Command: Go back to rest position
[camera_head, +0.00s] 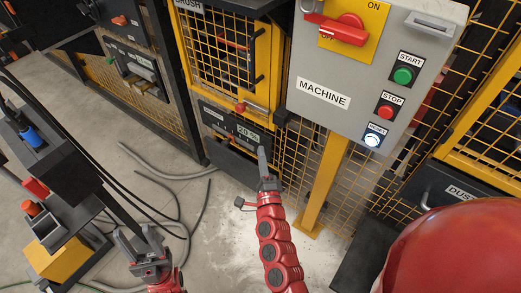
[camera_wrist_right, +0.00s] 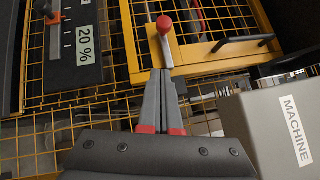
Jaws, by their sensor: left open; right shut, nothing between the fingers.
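My right gripper (camera_head: 262,150) is shut and empty at the end of the red arm in the middle of the head view. It points up towards the machine front, below and left of the grey control box. In the right wrist view its closed fingers (camera_wrist_right: 161,80) point up towards a lever with a red knob (camera_wrist_right: 164,25); whether they touch it is unclear. My left gripper (camera_head: 148,265) is open and empty at the bottom left of the head view, above the floor.
The grey MACHINE box (camera_head: 320,120) on a yellow post has a red switch (camera_head: 345,30), green START (camera_head: 403,75), red STOP (camera_head: 385,112) and glowing RESET (camera_head: 372,140) buttons. A panel (camera_head: 228,120) reads 20 %. A cart (camera_head: 60,245) stands left.

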